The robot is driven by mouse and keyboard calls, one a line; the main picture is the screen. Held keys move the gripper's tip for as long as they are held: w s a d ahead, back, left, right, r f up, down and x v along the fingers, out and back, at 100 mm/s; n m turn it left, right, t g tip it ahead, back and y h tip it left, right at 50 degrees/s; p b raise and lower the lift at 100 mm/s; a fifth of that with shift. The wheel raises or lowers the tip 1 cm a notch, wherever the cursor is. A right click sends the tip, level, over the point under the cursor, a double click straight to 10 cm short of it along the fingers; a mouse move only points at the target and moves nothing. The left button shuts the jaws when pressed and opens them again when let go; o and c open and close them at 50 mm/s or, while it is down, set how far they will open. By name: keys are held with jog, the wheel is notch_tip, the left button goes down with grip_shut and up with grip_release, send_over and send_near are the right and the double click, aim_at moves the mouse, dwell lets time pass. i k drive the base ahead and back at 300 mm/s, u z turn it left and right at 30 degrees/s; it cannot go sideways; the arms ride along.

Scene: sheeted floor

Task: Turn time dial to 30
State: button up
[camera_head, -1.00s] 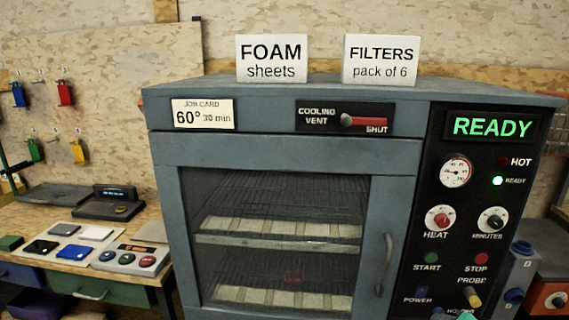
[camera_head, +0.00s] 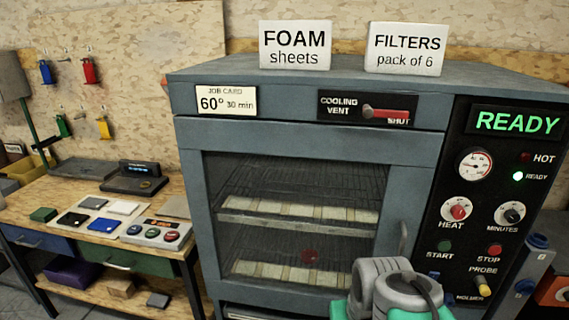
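The time dial is the small black knob (camera_head: 511,215) with a light pointer, on a white round scale above the label MINUTES. It sits on the oven's black control panel (camera_head: 455,190) at the right. The pointer's exact setting is too small to read. My arm's grey and green links (camera_head: 385,290) rise at the bottom, in front of the oven's lower right door. My gripper's fingers do not show. The job card (camera_head: 226,101) reads 60° 30 min. The display (camera_head: 517,123) reads READY in green.
The HEAT dial (camera_head: 458,211) with its red knob is left of the time dial. START (camera_head: 444,246) and STOP (camera_head: 494,250) buttons lie below. The door handle (camera_head: 403,242) is partly behind my arm. A workbench (camera_head: 40,195) stands left.

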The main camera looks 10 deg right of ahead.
aim_at(511, 216)
jog(key=u, duration=1.1)
jog(key=k, duration=0.5)
jog(key=z, duration=1.1)
